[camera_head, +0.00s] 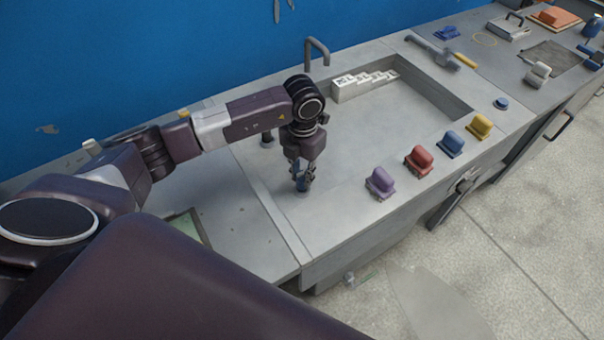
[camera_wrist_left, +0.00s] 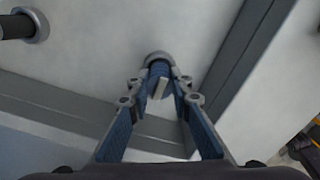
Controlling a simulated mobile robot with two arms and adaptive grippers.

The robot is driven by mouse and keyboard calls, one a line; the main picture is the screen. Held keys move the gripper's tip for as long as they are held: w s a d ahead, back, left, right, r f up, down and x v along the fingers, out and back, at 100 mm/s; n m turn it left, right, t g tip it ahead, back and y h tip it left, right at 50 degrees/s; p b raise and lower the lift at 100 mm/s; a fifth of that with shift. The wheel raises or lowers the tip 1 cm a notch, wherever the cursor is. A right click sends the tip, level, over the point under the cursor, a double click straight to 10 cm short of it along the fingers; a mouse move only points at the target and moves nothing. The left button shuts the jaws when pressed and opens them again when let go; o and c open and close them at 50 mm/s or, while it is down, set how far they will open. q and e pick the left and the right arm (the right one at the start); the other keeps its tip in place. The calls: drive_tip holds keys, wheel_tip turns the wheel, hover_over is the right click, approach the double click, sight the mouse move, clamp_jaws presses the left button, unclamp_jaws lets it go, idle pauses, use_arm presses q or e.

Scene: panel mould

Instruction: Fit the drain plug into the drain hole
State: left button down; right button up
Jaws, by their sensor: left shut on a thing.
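My left gripper (camera_head: 302,186) reaches down over the pale grey worktop, close to its left part. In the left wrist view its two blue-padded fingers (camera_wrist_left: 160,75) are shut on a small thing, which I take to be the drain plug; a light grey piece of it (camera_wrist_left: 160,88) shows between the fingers. A grey ring (camera_wrist_left: 157,55) lies at the fingertips, possibly the rim of the drain hole. The fingers hide most of the plug, so I cannot tell whether it is in the hole or above it. My right gripper is not in view.
A dark upright cylinder (camera_head: 266,137) stands behind the gripper. Purple (camera_head: 380,183), red (camera_head: 419,160), blue (camera_head: 451,144) and yellow (camera_head: 480,126) handled blocks line the front edge. White stepped blocks (camera_head: 345,90) and a tap (camera_head: 317,50) stand at the back.

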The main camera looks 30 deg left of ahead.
sight(302, 174)
use_arm(q)
drive_tip(key=c, duration=1.7)
unclamp_jaws()
drive_tip(key=shift+f, duration=0.1)
drive_tip(key=shift+c, duration=0.2)
drive_tip(key=shift+r, duration=0.6)
wheel_tip(302, 174, up, 11)
drive_tip(key=b, duration=0.2)
